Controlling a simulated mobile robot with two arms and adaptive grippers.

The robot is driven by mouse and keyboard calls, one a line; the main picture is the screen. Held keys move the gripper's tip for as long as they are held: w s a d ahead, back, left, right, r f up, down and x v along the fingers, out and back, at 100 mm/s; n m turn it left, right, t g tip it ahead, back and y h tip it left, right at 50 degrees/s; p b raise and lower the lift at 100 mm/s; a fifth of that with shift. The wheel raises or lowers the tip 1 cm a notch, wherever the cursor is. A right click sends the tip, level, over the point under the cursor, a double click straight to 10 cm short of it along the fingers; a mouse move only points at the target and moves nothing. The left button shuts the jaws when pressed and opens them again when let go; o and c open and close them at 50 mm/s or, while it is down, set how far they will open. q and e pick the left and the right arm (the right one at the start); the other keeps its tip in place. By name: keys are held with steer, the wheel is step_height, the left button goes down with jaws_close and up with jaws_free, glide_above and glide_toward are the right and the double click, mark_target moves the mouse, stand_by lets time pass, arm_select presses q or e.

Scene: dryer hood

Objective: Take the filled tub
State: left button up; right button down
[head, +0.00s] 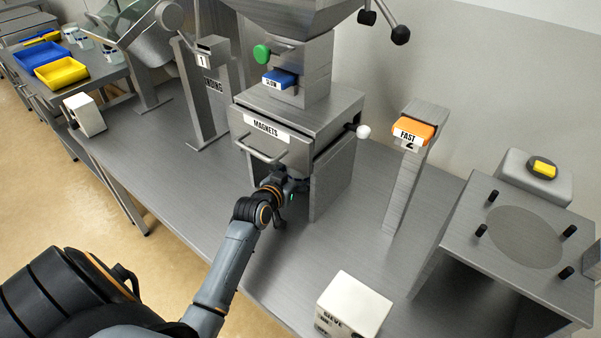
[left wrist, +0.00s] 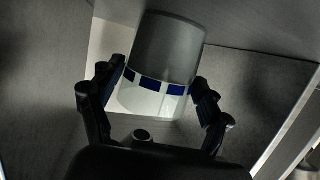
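The tub (left wrist: 165,55) shows in the left wrist view, grey on one part and pale on the other, with a band of dark blue patches around it. My left gripper (head: 285,190) reaches into this bay from the front. In the left wrist view its fingers (left wrist: 158,78) are spread with one on each side of the tub, close to its wall. I cannot make out firm contact. My right gripper is not in view.
The bay's side panel (head: 332,180) stands right of my left gripper, with the drawer handle (head: 262,152) above. A FAST button post (head: 410,165), a white SIEVE box (head: 353,305) and a pegged stand (head: 525,235) are to the right. The bench front is mostly clear.

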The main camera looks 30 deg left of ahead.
arm_select(q)
steer(key=c, duration=0.6)
steer(key=shift+o, duration=0.2)
steer(key=shift+r, duration=0.15)
